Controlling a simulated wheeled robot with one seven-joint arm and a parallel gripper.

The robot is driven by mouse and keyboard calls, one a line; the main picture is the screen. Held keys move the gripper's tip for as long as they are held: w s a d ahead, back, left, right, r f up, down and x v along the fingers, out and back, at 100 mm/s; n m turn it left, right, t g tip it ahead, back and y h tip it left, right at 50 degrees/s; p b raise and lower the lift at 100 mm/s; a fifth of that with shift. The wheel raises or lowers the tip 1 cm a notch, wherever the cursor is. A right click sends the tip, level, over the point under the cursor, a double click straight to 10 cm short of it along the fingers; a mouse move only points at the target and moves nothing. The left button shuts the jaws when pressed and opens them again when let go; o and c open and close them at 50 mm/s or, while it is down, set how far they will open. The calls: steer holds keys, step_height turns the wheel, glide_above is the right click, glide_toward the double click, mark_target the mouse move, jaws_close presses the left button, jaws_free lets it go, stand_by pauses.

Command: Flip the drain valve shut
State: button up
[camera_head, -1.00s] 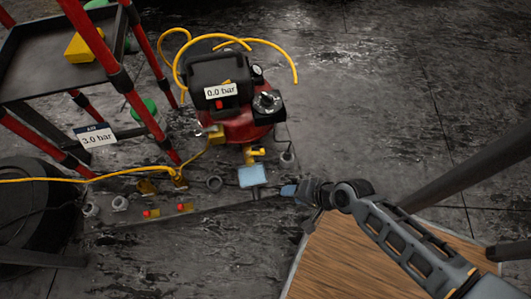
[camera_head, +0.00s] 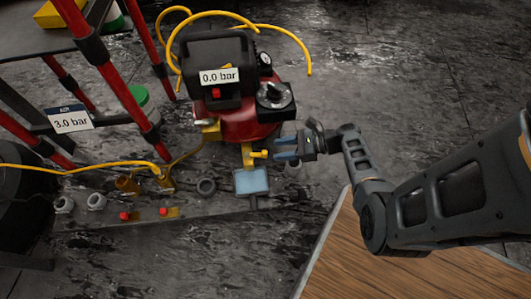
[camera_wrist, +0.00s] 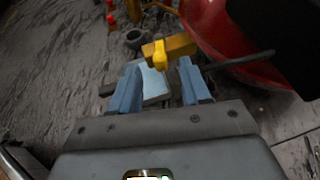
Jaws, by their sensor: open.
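The drain valve is a yellow fitting (camera_head: 249,156) low on the front of the red compressor tank (camera_head: 252,122), with a small yellow handle (camera_head: 261,154) on its right side. In the wrist view the yellow valve body (camera_wrist: 180,45) lies ahead of my fingers, and its yellow handle (camera_wrist: 160,54) points toward me. My gripper (camera_head: 285,149) is open, just right of the valve in the head view. In the wrist view the handle shows beyond and between the blue fingertips of my gripper (camera_wrist: 158,85). No contact is visible.
The compressor has a 0.0 bar label (camera_head: 221,77) and a black knob (camera_head: 275,96). A red-legged cart (camera_head: 125,92) stands left. A wooden surface (camera_head: 345,250) is at lower right.

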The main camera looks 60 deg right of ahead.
mark_target(265, 151)
steer(key=shift+b+x, duration=1)
steer(key=shift+x, duration=2.15)
steer(key=shift+f, duration=0.1)
jaws_close()
